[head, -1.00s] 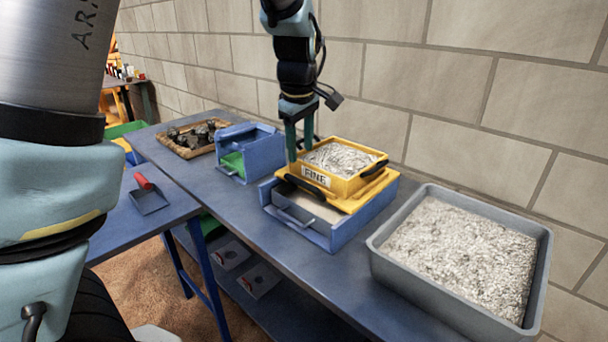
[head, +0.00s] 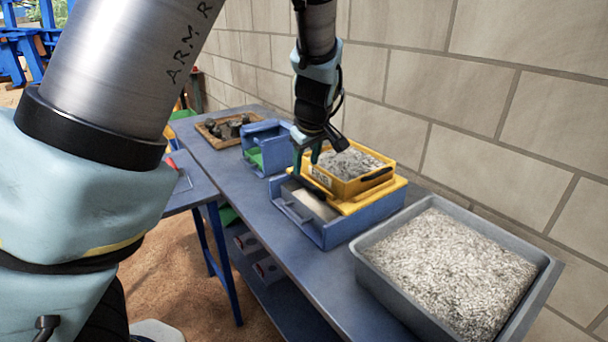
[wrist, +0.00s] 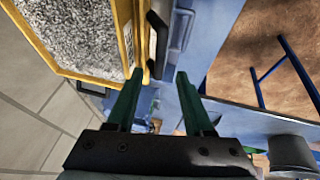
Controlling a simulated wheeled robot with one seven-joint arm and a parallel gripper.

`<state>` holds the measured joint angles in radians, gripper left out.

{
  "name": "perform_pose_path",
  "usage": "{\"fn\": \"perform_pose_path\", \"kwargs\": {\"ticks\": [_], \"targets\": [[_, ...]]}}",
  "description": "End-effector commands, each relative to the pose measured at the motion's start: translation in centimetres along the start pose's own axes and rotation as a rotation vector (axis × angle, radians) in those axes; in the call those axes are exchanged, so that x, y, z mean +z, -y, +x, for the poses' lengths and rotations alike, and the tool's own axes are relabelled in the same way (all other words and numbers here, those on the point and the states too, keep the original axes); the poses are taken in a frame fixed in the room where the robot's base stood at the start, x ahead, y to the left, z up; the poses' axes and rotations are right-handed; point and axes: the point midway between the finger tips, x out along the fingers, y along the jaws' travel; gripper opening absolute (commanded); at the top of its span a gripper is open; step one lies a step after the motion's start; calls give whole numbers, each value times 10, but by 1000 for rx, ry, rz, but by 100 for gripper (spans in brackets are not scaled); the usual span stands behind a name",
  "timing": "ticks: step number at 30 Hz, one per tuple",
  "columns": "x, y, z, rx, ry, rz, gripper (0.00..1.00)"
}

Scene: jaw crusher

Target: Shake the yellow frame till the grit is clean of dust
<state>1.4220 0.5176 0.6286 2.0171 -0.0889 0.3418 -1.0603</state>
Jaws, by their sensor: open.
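The yellow frame (head: 343,186), holding pale grey grit (head: 350,163), sits on a yellow support (head: 385,195) over a blue box (head: 350,231). It has black handles and a label on its near side. My gripper (head: 306,167) is at the frame's left end. In the wrist view my gripper (wrist: 158,75) is open and empty, its green fingers spread. A black handle (wrist: 158,40) of the frame lies just ahead of the gap between the fingertips. I cannot tell whether the fingers touch it. The wrist view also shows the grit (wrist: 75,35) inside the frame.
A large grey tray (head: 368,262) full of pale grit stands right of the blue box. A blue machine (head: 268,143) and a wooden tray (head: 205,133) of dark rocks stand left. The brick wall (head: 440,130) is close behind. The bench's front strip (head: 290,240) is clear.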

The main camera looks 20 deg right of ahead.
Motion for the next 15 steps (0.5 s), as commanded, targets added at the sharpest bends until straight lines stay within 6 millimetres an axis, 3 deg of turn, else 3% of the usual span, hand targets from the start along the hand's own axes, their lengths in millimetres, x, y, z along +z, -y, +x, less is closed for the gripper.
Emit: {"fn": "perform_pose_path", "kwargs": {"ticks": [6,15], "targets": [[-1,2,39,-5,1,-3,52],[-1,1,62,0,0,-2,52]]}}
